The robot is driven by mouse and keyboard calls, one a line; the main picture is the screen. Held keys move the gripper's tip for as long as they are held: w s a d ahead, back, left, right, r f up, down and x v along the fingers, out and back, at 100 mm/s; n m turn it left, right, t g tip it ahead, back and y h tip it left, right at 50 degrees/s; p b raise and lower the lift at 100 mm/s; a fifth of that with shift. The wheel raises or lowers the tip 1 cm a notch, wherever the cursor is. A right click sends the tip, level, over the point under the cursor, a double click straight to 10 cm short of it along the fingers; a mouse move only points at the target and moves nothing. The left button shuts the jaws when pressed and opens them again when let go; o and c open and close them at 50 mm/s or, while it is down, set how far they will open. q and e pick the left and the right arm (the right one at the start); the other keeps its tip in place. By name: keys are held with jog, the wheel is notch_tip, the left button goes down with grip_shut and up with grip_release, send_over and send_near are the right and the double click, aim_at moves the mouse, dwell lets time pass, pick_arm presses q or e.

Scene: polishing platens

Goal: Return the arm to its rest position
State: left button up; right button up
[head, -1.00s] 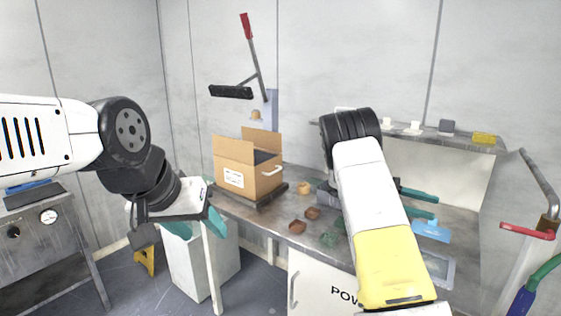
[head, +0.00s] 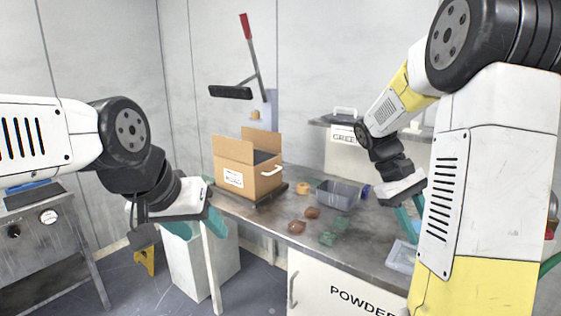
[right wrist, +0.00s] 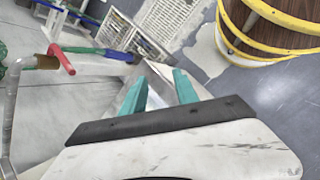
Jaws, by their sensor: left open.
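My left gripper (head: 198,226) has teal fingers and hangs open and empty at the left, in front of the bench's left end. My right arm comes in from the right in the head view and folds down. My right gripper (head: 411,220) is over the right part of the bench. In the right wrist view my right gripper (right wrist: 160,90) shows its two teal fingers apart, with nothing held between them.
A cardboard box (head: 225,178) stands on the bench (head: 270,220). A grey tray (head: 337,196) and several brown and green pieces (head: 335,231) lie right of it. In the right wrist view, a red-handled pipe (right wrist: 62,60) and a yellow-banded barrel (right wrist: 262,58) stand near.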

jog(key=s+a+r+m+t+y, duration=0.1)
jog(key=s+a+r+t+y, duration=0.2)
jog(key=s+a+t, duration=0.2)
jog(key=s+a+r+m+t+y, duration=0.1)
jog(key=s+a+r+t+y, duration=0.3)
jog(key=a, duration=0.8)
jog(key=shift+s+a+t, duration=0.15)
jog(key=shift+s+t, duration=0.35)
jog(key=shift+t, duration=0.1)
